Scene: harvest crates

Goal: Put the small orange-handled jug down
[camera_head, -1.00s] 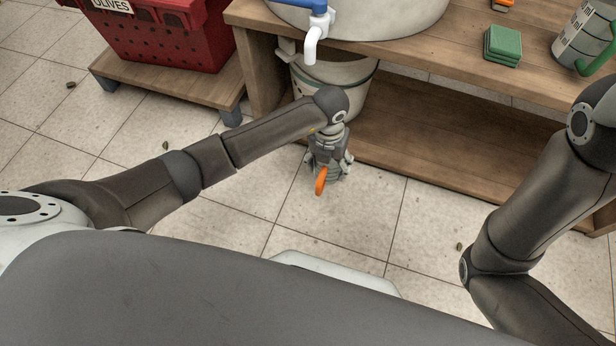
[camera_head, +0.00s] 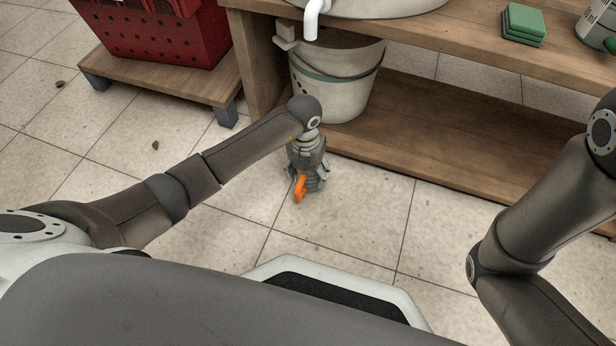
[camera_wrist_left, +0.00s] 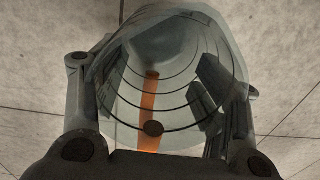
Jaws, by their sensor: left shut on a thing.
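My left gripper (camera_head: 308,170) is shut on the small orange-handled jug and points down over the tiled floor in front of the bench. In the head view the jug shows mainly as its orange handle (camera_head: 300,187); its body is mostly hidden by the gripper. In the left wrist view the clear jug (camera_wrist_left: 175,85), marked with dark rings, sits between the fingers, its orange handle (camera_wrist_left: 150,110) seen through it. I cannot tell whether the jug touches the floor. My right arm is at the right edge; its gripper is out of view.
A pale bucket (camera_head: 338,95) stands on the lower shelf (camera_head: 430,140) of the wooden bench, just behind the left gripper. A red crate (camera_head: 150,35) sits on a low wooden stand (camera_head: 160,78) at left. Green pads (camera_head: 523,22) lie on the bench top. Floor tiles (camera_head: 350,215) to the right are clear.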

